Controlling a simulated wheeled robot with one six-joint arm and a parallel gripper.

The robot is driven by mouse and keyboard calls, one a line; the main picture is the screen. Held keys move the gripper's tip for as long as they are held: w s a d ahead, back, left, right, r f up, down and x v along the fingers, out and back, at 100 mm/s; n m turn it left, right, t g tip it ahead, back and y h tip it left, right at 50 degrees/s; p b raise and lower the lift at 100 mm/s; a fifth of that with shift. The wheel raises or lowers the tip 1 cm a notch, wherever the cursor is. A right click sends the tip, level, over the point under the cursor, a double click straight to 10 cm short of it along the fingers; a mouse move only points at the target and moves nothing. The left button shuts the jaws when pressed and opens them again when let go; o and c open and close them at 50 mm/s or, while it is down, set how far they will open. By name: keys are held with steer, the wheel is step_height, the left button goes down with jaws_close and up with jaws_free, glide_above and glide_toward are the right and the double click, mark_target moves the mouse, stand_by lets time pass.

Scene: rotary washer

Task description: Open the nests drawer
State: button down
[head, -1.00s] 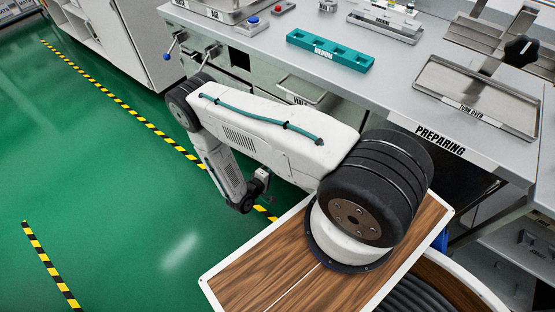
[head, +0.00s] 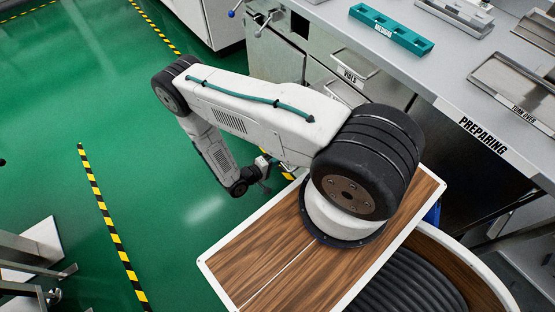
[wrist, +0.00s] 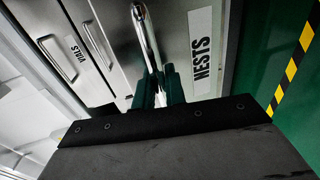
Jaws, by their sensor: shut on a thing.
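The nests drawer (wrist: 175,30) shows in the wrist view as a grey metal front with a white NESTS label (wrist: 201,52). Its shiny bar handle (wrist: 144,35) runs down toward my gripper. My gripper (wrist: 158,80) has green fingers, which are closed around the lower part of this handle. In the head view, my arm hides most of the nests drawer. I cannot tell how far its front stands out from the cabinet.
The vials drawer, with its own handle (head: 357,65), is beside the nests drawer. The counter (head: 440,75) above carries a teal MEDIUM rack (head: 390,30) and metal trays. Green floor (head: 95,75) with yellow-black tape (head: 110,225) lies open at left.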

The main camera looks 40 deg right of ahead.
steer(key=shift+w, duration=0.1)
steer(key=c, duration=1.5)
jaws_free()
steer(key=shift+c, duration=0.2)
steer(key=shift+a, duration=0.1)
steer(key=v, duration=0.7)
steer(key=shift+a, duration=0.35)
steer(key=shift+r, duration=0.1)
